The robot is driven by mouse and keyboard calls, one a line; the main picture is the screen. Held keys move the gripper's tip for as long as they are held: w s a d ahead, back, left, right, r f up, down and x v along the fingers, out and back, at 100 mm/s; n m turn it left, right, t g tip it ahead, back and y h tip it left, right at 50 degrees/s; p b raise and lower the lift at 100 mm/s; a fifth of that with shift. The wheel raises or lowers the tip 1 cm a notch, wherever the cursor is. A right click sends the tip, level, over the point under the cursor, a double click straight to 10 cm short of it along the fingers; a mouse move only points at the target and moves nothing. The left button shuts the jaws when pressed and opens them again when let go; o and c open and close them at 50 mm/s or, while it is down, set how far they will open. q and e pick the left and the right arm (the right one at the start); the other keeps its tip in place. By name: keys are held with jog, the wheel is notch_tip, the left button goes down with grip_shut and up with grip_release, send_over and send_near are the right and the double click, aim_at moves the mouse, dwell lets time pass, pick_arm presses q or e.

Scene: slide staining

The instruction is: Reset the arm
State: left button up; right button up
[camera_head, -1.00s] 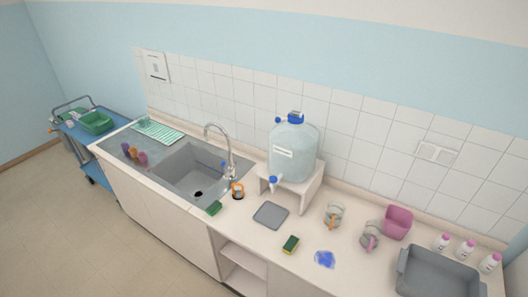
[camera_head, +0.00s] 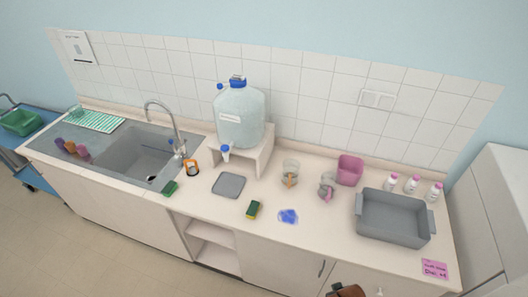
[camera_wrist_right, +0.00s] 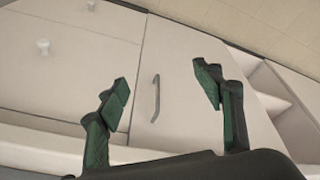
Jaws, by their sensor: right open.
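My right gripper (camera_wrist_right: 162,88) is open and empty in the right wrist view. Its two dark green fingers stand apart in front of white cabinet doors with a grey handle (camera_wrist_right: 154,98). In the head view a small brown and dark part (camera_head: 346,291) shows at the bottom edge, probably mine; my right gripper's fingers cannot be made out there. My left gripper is not in either view.
The counter holds a sink (camera_head: 133,158), a water container (camera_head: 239,118) on a white stand, a grey tray (camera_head: 394,238), a pink bin (camera_head: 349,170), several bottles, a sponge (camera_head: 253,210) and a blue item (camera_head: 288,216). A blue cart stands at far left.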

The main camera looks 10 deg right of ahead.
jog(key=s+a+f+g+b, duration=0.1)
jog(key=s+f+b, duration=0.2)
jog(key=f, duration=1.1)
jog(key=s+f+b, duration=0.2)
jog(key=f+b, duration=0.1)
jog(key=f, duration=1.1)
jog(key=s+f+n+g+b, duration=0.1)
jog(key=s+f+b, duration=0.6)
jog(key=s+f, duration=1.1)
notch_tip(320, 180, down, 4)
jog(key=shift+s+r+y, duration=0.2)
jog(key=shift+y, duration=0.1)
